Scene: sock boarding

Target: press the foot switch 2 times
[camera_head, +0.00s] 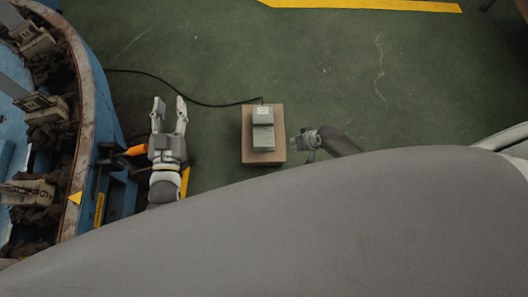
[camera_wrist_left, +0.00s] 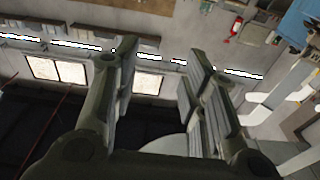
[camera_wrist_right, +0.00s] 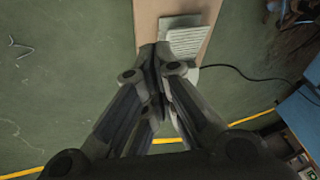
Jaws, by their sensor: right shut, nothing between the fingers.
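The foot switch (camera_head: 263,128) is a grey pedal with a ribbed top. It sits on a brown board (camera_head: 247,157) on the green floor in the head view. The pedal also shows in the right wrist view (camera_wrist_right: 187,42), just beyond my right fingertips. My right gripper (camera_head: 295,143) is shut and empty, at the right edge of the board; I cannot tell whether it touches anything. In the right wrist view its fingertips (camera_wrist_right: 155,52) overlap the board. My left gripper (camera_head: 169,104) is open and empty, left of the board, its fingers spread in the left wrist view (camera_wrist_left: 155,75).
A black cable (camera_head: 190,96) runs from the switch left to a blue machine (camera_head: 88,130) with a rusty rim. An orange handle (camera_head: 137,150) sticks out from the machine near my left gripper. Open green floor lies beyond and right of the board.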

